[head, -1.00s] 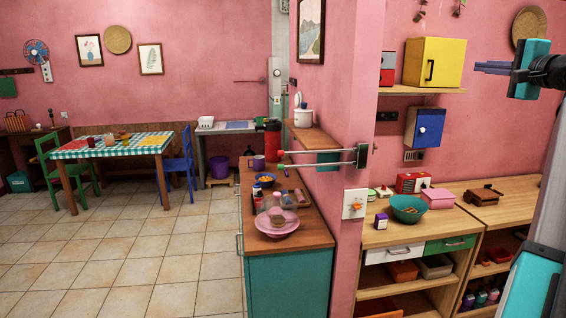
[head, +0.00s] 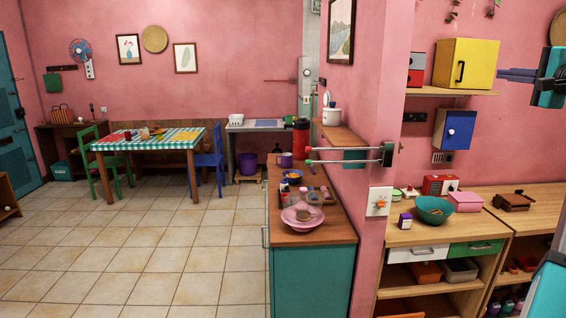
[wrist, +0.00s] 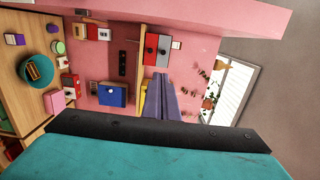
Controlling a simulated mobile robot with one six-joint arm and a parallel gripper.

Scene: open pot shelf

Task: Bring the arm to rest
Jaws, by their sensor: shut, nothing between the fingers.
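My gripper (head: 517,75) shows at the right edge of the head view, raised in front of the pink wall. Its fingers point left, lie close together and hold nothing. In the wrist view my gripper (wrist: 166,97) also shows its two fingers side by side and empty, above the teal and black gripper body. It touches nothing that I can see. Part of my arm runs down the right edge of the head view.
A yellow cabinet (head: 465,64) stands on a shelf just left of my gripper, with a blue cabinet (head: 454,130) below. A wooden counter (head: 400,236) holds a teal bowl (head: 434,210). A pink wall end stands left of these. The tiled floor (head: 150,250) at left is open.

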